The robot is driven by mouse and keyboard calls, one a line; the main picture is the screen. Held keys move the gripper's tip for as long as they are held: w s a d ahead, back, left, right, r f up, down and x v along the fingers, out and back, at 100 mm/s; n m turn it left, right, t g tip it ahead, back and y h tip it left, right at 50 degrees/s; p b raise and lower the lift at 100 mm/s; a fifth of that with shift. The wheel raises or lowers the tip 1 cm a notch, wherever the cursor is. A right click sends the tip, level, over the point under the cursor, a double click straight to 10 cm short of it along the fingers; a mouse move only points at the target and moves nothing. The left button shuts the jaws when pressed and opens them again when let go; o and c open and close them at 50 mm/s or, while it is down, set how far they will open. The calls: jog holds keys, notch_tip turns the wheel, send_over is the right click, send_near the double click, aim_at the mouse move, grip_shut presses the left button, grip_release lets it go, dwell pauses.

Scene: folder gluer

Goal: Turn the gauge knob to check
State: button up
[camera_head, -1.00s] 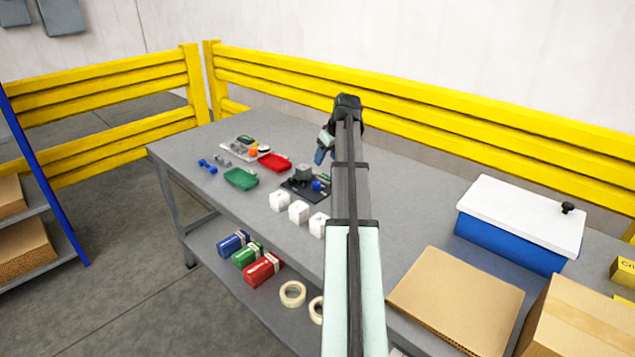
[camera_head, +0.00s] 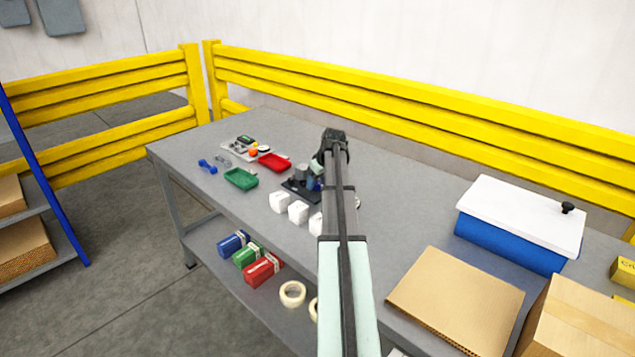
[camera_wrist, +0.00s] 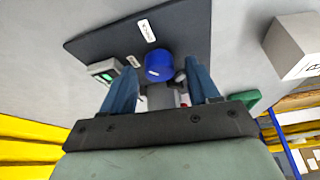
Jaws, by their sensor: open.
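The gauge is a dark base plate (camera_wrist: 100,38) with a round blue knob (camera_wrist: 158,66), a small green-lit display (camera_wrist: 104,72) and a white label (camera_wrist: 147,30) in the wrist view. In the head view the gauge plate (camera_head: 290,185) lies on the table, partly hidden by my arm. My gripper (camera_wrist: 160,80) is open, its two blue fingers on either side of the knob in the picture. I cannot tell whether they touch it. In the head view my gripper (camera_head: 316,180) is over the gauge; the knob is hidden there.
White blocks (camera_head: 298,211) stand in front of the gauge. A green tray (camera_head: 241,179) and a red tray (camera_head: 274,162) lie to its left. A blue box with a white lid (camera_head: 520,225) stands at right. The yellow rail (camera_head: 420,110) runs behind the table.

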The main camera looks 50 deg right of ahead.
jog(key=shift+f, duration=0.2)
jog(key=shift+c, duration=0.3)
jog(key=c, duration=1)
jog(key=shift+o, duration=0.2)
jog(key=shift+m, duration=0.3)
jog(key=m+h, duration=0.1)
jog(key=m, duration=0.1)
jog(key=shift+a+m, duration=0.15)
jog(key=shift+m, duration=0.15)
jog(key=shift+w+m+g+h, duration=0.1)
jog(key=shift+m+g+h, duration=0.25)
jog(key=shift+m, duration=0.65)
jog(key=shift+w+m+g+h, duration=0.1)
jog(key=shift+m+g+h, duration=0.2)
jog(key=shift+m, duration=0.7)
jog(key=shift+s, duration=0.1)
